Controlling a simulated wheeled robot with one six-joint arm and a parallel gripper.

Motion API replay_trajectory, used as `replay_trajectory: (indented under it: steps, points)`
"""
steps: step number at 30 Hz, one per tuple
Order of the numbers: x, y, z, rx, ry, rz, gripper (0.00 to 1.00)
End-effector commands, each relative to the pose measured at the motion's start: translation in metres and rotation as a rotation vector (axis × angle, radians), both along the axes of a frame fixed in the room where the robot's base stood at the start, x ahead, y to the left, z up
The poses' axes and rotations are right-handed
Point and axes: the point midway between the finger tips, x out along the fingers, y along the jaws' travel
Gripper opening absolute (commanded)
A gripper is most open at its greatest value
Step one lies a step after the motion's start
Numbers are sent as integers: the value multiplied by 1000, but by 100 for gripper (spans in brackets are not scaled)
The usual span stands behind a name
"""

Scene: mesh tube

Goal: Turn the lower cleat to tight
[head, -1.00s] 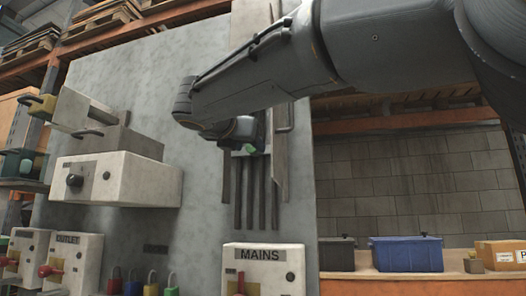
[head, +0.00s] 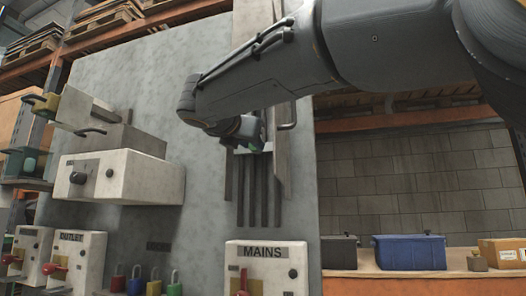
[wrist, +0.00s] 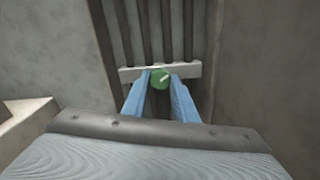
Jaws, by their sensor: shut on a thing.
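The lower cleat (wrist: 192,69) is a pale bar across several dark vertical cables in the wrist view. A round green knob (wrist: 160,78) sits at its middle, with a pale line pointing up and right. My gripper (wrist: 160,84) has a blue finger on each side of the knob and is shut on it. In the head view my gripper (head: 254,146) is at the cables, below my arm, and hides most of the cleat and knob.
Cables (head: 263,200) run down the grey panel (head: 205,215). A white box (head: 120,178) juts out at left, and the MAINS box (head: 265,270) stands below. A grey upright (wrist: 205,45) is close to my gripper's right. A blue bin (head: 410,253) is at right.

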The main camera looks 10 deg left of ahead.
Motion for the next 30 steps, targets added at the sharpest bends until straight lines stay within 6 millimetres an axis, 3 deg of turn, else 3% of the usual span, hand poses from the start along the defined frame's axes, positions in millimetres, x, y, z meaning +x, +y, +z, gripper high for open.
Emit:
replay_trajectory:
  steps: [30]
  points:
    - [1, 0, -2, 915, -72, -1, 3]
